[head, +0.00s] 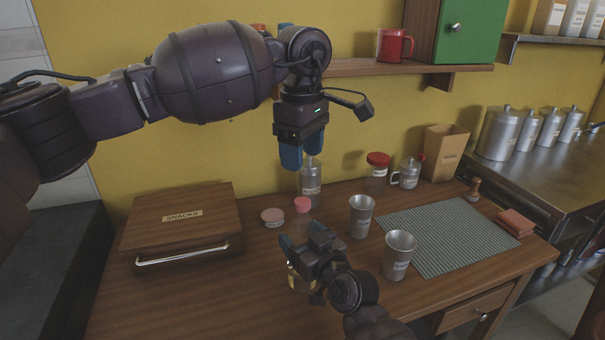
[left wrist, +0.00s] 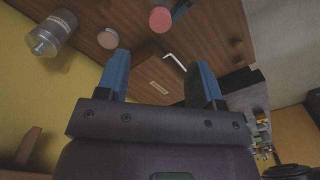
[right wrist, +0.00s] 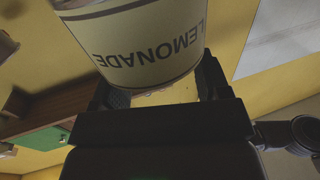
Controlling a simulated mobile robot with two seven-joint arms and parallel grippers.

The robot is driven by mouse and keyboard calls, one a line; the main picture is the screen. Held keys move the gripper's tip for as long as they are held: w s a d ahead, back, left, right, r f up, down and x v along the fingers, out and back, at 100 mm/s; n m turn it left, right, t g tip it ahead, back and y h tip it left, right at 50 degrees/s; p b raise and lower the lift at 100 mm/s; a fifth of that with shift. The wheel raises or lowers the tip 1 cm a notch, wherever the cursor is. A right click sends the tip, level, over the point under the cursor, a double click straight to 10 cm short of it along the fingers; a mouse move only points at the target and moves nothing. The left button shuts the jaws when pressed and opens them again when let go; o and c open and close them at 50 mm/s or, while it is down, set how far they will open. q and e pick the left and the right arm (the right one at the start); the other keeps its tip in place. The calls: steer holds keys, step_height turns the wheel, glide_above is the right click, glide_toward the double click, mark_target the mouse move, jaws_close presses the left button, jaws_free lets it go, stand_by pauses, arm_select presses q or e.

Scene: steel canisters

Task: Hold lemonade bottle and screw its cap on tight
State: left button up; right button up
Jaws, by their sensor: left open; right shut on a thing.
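The lemonade bottle (head: 299,279) stands at the table's front middle, and its cream label reading LEMONADE (right wrist: 150,48) fills the top of the right wrist view. A pink cap (head: 302,204) sits at its top; how tight it is cannot be told. The cap also shows in the left wrist view (left wrist: 160,19). My right gripper (head: 308,242) is shut around the bottle's body and hides part of it. My left gripper (head: 303,158) is open and empty, pointing down above and behind the cap, apart from it. Its blue fingers show spread in the left wrist view (left wrist: 160,72).
A steel bottle (head: 311,188) stands just behind the cap, below my left gripper. A small round tin (head: 272,217) and a SNACKS box (head: 185,225) are left. Two steel cups (head: 361,217) and a ribbed mat (head: 440,236) are right. A shelf (head: 400,68) runs along the wall.

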arm_select(q)
steer(key=shift+r, duration=1.05)
arm_select(e)
steer(key=o, duration=1.8)
steer(key=shift+s, duration=0.1)
arm_select(q)
steer(key=shift+t, duration=0.4)
steer(key=r+p, duration=0.1)
steer(key=r, duration=0.1)
steer(key=s+r+p, duration=0.1)
steer(key=r, duration=0.2)
steer(key=shift+s+r, duration=0.15)
steer(key=shift+r, duration=0.05)
arm_select(e)
steer(key=v, duration=1)
steer(key=shift+s+d, duration=0.15)
steer(key=shift+s, duration=0.1)
